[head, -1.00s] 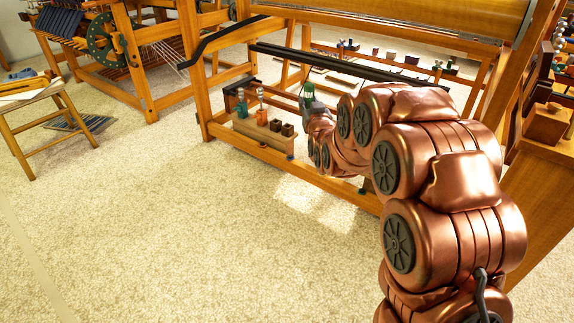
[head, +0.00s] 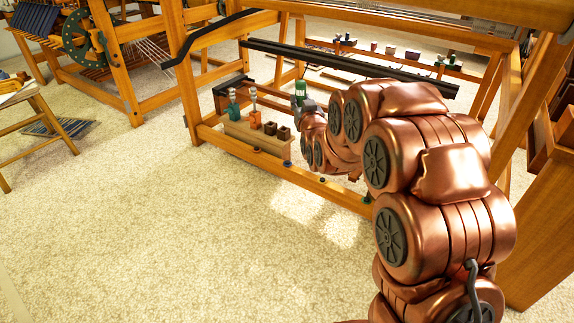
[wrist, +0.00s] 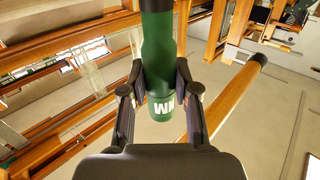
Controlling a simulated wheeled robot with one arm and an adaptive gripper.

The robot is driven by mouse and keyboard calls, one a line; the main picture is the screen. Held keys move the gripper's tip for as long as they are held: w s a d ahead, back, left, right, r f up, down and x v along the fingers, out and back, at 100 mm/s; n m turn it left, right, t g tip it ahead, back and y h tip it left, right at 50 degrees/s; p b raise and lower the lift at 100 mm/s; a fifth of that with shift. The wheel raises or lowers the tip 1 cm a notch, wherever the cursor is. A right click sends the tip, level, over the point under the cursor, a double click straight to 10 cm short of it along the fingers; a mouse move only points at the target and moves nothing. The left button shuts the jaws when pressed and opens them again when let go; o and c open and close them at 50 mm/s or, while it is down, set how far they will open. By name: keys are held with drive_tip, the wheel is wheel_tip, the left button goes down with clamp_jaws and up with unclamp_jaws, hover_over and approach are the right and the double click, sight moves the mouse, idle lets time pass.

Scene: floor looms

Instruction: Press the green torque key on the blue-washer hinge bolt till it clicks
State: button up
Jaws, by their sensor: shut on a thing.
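My gripper (wrist: 160,100) is shut on the green torque key (wrist: 158,60), a thick green cylinder with white lettering near its lower end in the wrist view. The key's top runs out of that frame. In the head view the green key (head: 300,91) stands upright in my gripper (head: 307,105), above the loom's low front beam and right of the tool block. A small bluish spot (head: 288,163) shows on the low beam and a dark green one (head: 368,199) farther right. They are too small to tell whether either is a washer bolt.
A wooden tool block (head: 250,134) on the loom's low beam holds a teal-handled tool (head: 233,105) and an orange-handled one (head: 255,118). Dark loom bars (head: 345,66) run behind my gripper. A stool (head: 35,120) stands left. The carpet (head: 150,230) in front is clear.

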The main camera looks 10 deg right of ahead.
clamp_jaws()
